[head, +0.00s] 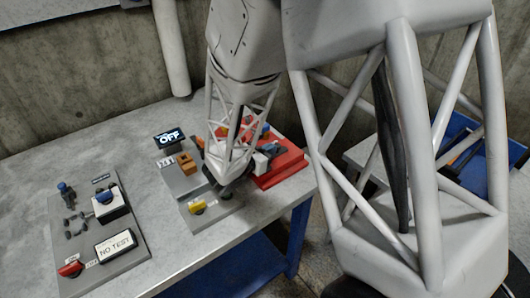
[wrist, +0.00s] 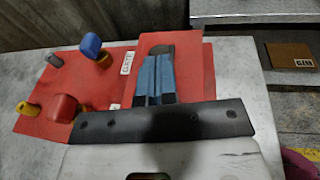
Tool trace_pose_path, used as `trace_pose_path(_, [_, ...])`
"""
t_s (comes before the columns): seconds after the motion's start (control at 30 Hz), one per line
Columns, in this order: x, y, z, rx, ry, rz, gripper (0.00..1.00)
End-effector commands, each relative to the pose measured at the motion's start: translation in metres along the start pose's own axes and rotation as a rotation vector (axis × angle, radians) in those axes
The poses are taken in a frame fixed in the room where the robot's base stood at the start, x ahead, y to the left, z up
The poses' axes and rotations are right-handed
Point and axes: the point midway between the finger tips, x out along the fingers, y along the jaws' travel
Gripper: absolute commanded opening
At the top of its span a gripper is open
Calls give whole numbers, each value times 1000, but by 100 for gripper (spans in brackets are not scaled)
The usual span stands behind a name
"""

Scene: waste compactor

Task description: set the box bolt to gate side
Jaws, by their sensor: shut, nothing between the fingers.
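My gripper (wrist: 160,60) reaches over a red panel (wrist: 35,123) in the wrist view, its two blue-grey fingers shut together with nothing between them. The fingers lie over a raised red part (wrist: 200,70) of the panel and hide some of it. A white label reading GATE (wrist: 127,62) is just left of the fingers. In the head view my gripper (head: 271,148) is over the red panel (head: 285,169) at the table's right end. I cannot make out the box bolt for certain; contact cannot be told.
Blue (wrist: 91,45), red (wrist: 64,107) and yellow (wrist: 27,108) knobs stand on the panel left of my gripper. In the head view, a grey board with an OFF display (head: 168,138) and a board with a NO TEST sign (head: 115,245) lie further left.

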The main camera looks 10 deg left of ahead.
Motion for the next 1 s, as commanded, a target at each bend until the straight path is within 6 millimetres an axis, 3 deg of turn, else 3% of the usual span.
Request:
trace_pose_path(0.47, [3, 0, 0, 0, 0, 0, 0])
trace_pose_path(0.8, [27, -3, 3, 1, -1, -3, 0])
trace_pose_path(1.0, [31, -2, 4, 2, -1, -4, 0])
